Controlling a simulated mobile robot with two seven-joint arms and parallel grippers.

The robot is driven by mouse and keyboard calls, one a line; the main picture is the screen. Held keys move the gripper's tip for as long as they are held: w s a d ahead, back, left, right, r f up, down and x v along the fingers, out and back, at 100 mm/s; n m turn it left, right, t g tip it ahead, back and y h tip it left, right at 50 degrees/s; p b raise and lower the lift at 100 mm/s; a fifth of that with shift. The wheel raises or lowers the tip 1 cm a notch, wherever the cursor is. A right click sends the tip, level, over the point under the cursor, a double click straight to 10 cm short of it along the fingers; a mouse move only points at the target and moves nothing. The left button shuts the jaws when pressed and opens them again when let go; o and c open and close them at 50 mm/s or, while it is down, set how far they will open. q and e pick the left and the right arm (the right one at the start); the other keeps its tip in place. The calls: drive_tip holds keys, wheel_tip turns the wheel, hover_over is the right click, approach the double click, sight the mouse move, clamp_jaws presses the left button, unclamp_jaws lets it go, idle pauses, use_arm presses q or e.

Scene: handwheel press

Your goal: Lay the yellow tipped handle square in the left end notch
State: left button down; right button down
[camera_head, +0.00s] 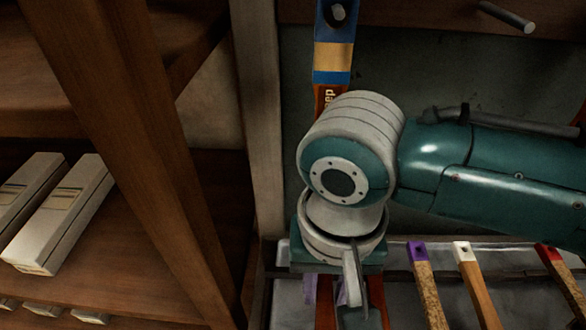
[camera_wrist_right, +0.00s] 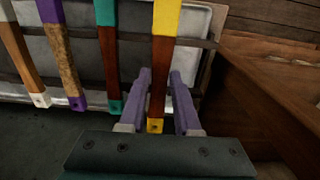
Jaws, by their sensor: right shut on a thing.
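The yellow tipped handle (camera_wrist_right: 158,80) is a reddish-brown bar with yellow at both ends in the right wrist view. It lies across the rack rails (camera_wrist_right: 203,43), at the rack end nearest the wooden post. My right gripper (camera_wrist_right: 160,88) has its two purple fingers on either side of the handle near its closer yellow end and is shut on it. In the head view, my wrist hides most of this right gripper (camera_head: 326,291) and handle. The end notch and how the handle sits in it cannot be made out. My left gripper is out of view.
Teal (camera_wrist_right: 108,60), purple (camera_wrist_right: 65,60) and white (camera_wrist_right: 20,60) tipped handles lie beside it. A red tipped handle (camera_head: 563,275) lies farther right. A wooden post (camera_head: 262,110) and shelves with pale boxes (camera_head: 60,215) stand left. A blue-topped tool (camera_head: 333,60) hangs behind.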

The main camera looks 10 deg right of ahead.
sight(325, 296)
drive_tip(key=shift+f, duration=0.75)
drive_tip(key=shift+f, duration=0.3)
drive_tip(key=shift+f, duration=0.15)
drive_tip(key=shift+f+b, duration=0.45)
drive_tip(key=shift+f, duration=0.05)
drive_tip(key=shift+c, duration=0.7)
unclamp_jaws()
